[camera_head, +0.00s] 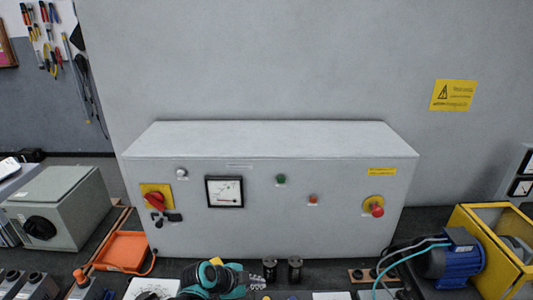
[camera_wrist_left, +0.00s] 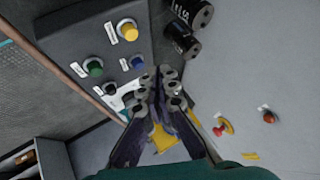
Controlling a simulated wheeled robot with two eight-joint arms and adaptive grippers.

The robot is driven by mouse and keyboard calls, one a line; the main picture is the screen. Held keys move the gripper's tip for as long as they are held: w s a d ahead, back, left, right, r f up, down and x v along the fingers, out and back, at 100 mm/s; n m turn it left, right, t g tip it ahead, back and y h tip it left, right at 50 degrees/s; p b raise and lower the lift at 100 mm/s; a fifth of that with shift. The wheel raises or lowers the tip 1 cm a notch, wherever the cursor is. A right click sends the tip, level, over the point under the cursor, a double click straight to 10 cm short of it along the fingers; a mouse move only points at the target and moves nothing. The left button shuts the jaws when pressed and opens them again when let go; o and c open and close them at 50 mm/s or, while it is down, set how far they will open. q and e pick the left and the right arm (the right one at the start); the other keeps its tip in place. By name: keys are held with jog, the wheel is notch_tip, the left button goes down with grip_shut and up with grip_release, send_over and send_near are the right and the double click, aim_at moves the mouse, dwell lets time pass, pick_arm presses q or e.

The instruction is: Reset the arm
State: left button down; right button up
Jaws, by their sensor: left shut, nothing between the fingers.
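My left arm (camera_head: 212,276), teal and black, comes in at the bottom of the head view in front of the grey cabinet (camera_head: 310,222). My left gripper (camera_head: 256,283) is near the two black cylinders and is small in this view. In the left wrist view the gripper (camera_wrist_left: 158,82) has its fingertips together, with nothing held. It is over the edge of a dark button panel (camera_wrist_left: 75,35), close to its blue button (camera_wrist_left: 137,61). My right gripper does not show.
Two black cylinders (camera_head: 295,268) stand before the cabinet; they also show in the left wrist view (camera_wrist_left: 183,40). An orange tray (camera_head: 123,251) lies to the left. A blue motor (camera_head: 457,262) and yellow crate (camera_head: 477,217) stand to the right.

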pick_arm(q)
jog(key=s+a+r+n+y, duration=0.3)
jog(key=s+a+r+n, duration=0.1)
jog(key=s+a+n, duration=0.3)
jog(key=s+a+r+n+t+y, duration=0.1)
jog(key=s+a+r+n+y, duration=0.2)
jog(key=s+a+n, duration=0.5)
jog(key=s+r+n, duration=0.1)
jog(key=s+n, duration=0.1)
jog(key=shift+s+a+n+t+y, duration=0.15)
jog(key=shift+s+n+t+y, duration=0.05)
jog(key=shift+n+t+y, duration=0.1)
jog(key=shift+r, duration=0.1)
